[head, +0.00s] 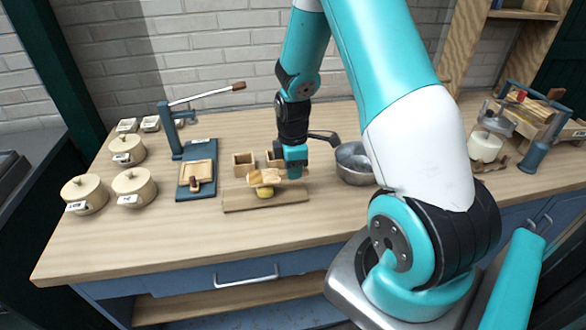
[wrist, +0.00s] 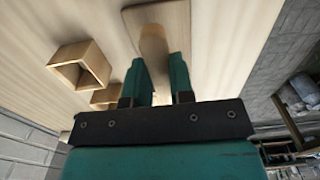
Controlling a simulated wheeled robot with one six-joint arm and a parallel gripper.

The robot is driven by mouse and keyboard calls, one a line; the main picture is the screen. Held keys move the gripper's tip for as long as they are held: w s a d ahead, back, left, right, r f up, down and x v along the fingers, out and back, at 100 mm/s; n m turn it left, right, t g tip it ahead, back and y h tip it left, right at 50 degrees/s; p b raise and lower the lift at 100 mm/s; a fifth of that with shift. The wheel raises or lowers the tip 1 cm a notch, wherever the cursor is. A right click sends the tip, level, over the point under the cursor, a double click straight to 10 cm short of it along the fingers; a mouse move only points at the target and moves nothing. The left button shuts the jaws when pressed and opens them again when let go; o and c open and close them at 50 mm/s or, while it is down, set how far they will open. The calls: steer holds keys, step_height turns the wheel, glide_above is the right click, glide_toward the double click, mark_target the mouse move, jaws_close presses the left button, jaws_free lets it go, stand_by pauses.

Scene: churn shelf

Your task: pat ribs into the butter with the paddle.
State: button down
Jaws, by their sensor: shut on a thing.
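The butter (head: 265,191) is a small yellow lump on a wooden board (head: 240,204) near the front middle of the bench. My gripper (head: 293,172) is over the right part of the board, shut on the wooden paddle (head: 262,178). The paddle reaches left from the jaws over the butter; I cannot tell whether it touches it. In the wrist view, the paddle (wrist: 153,45) runs between the two fingers (wrist: 159,85) and over the board (wrist: 178,20). The butter is hidden there.
Small wooden box moulds (head: 243,164) stand behind the board; one shows in the wrist view (wrist: 85,67). A metal pan (head: 352,163) is right of my gripper. A blue lever press (head: 178,150) and lidded pots (head: 134,187) stand to the left. The front bench strip is clear.

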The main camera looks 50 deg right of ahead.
steer(key=shift+r+p, duration=2.1)
steer(key=shift+r, duration=0.7)
steer(key=shift+f, duration=0.1)
